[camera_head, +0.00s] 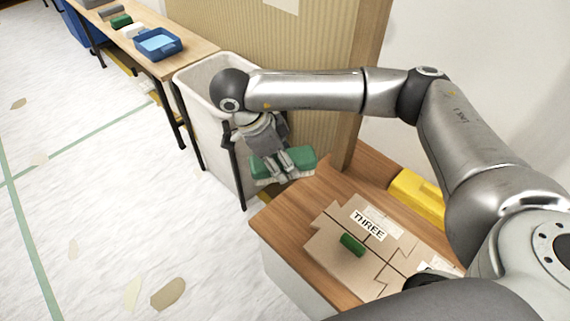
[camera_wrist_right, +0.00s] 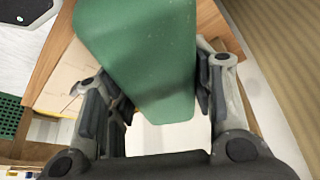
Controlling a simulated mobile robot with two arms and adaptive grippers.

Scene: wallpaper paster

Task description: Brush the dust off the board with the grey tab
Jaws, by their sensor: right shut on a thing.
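My right gripper (camera_head: 278,160) is shut on a green-backed brush (camera_head: 300,158) with pale bristles below it. It holds the brush in the air beside the white bin and near the wooden table's corner. In the right wrist view the brush's green back (camera_wrist_right: 145,50) lies between the two fingers. A large ribbed tan board (camera_head: 325,50) stands upright behind the arm. No dust can be made out. My left gripper is not in view.
The white bin (camera_head: 238,175) stands beside the ribbed board. The wooden table (camera_head: 285,222) carries cardboard pieces labelled THREE (camera_head: 368,226), a green block (camera_head: 352,245) and a yellow case (camera_head: 418,197). A bench at the upper left holds a blue tray (camera_head: 158,43). The floor at left is mostly clear.

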